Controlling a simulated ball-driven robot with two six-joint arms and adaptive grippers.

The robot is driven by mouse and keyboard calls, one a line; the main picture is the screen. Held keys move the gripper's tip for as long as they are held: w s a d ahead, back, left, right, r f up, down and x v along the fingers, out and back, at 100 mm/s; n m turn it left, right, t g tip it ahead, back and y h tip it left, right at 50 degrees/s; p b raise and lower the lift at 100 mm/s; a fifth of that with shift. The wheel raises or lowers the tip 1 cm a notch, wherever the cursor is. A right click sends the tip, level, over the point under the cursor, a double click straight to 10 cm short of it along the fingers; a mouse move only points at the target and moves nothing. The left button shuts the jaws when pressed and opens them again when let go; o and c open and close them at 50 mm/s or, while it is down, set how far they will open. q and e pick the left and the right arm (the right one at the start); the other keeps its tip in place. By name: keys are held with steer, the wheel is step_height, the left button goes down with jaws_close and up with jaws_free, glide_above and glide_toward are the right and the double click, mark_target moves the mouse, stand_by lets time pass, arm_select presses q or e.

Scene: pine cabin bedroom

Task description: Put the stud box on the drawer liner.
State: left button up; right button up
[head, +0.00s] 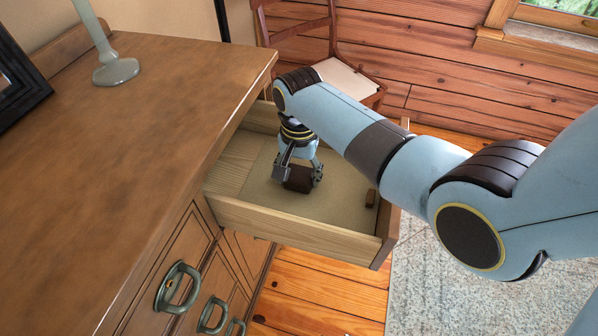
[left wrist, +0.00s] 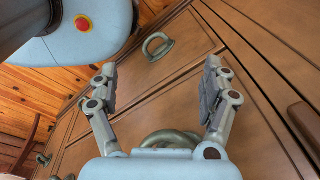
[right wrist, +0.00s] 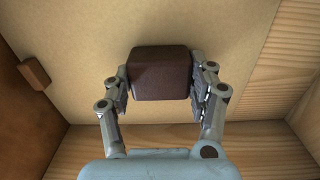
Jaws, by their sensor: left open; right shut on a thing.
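The stud box (head: 298,180) is a small dark brown block with rounded edges, held inside the open drawer. My right gripper (head: 301,175) points down and is shut on it, one finger on each side. In the right wrist view the stud box (right wrist: 160,73) sits between the fingertips, over the drawer liner (right wrist: 75,50). The liner (head: 345,188) is a beige sheet covering much of the drawer floor. I cannot tell whether the box touches it. My left gripper (left wrist: 160,75) is open and empty, facing the dresser's closed drawer fronts; it is not in the head view.
The drawer's wooden walls (head: 290,228) surround the right gripper. A small brown block (head: 371,198) is by the drawer's front panel. On the dresser top (head: 130,130) stand a lamp base (head: 115,71) and a dark frame (head: 18,85). A chair (head: 345,75) stands behind the drawer.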

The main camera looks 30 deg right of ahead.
mark_target(299, 174)
steer(key=o, duration=1.2)
steer(key=shift+c, duration=0.2)
step_height(299, 174, up, 12)
steer(key=p, duration=0.2)
